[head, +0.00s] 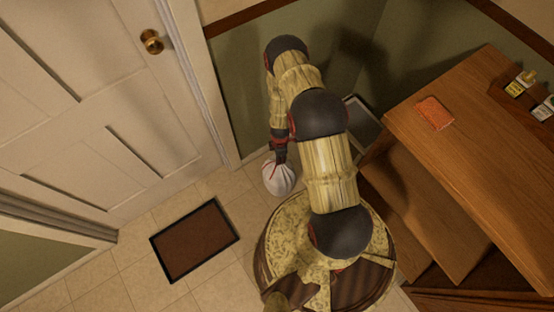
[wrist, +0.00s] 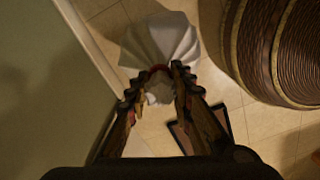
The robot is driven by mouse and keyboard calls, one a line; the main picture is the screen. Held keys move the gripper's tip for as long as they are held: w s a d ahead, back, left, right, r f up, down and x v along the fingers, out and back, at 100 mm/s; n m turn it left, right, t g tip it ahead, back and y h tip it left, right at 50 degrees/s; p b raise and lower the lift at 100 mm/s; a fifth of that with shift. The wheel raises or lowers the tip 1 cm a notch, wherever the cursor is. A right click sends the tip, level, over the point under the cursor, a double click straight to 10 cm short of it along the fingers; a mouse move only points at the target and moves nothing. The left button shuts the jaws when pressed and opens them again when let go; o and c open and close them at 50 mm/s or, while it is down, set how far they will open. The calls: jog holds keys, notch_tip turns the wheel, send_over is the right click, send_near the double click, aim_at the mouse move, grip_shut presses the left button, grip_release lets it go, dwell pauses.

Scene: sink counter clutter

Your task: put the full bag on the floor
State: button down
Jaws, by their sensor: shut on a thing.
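The full bag (head: 279,178) is white, bulging and gathered at its neck. In the head view it hangs below my gripper (head: 279,150), beside the wall and over the tiled floor (head: 133,262). In the wrist view the bag (wrist: 160,40) spreads out past the fingertips. My gripper (wrist: 159,80) is shut on its gathered neck, with a bit of white showing between the fingers. I cannot tell whether the bag's bottom touches the floor.
A brown doormat (head: 194,241) with a dark border lies before the white door (head: 95,100). A wooden desk (head: 480,150) with an orange item (head: 434,113) stands at the right. A dark-framed panel (head: 362,122) leans near the wall. Floor tiles around the mat are clear.

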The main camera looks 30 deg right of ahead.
jog(key=shift+w+f, duration=0.15)
jog(key=shift+f, duration=0.35)
jog(key=c, duration=1.6)
grip_release()
jog(key=shift+f, duration=0.1)
jog(key=shift+o, duration=0.2)
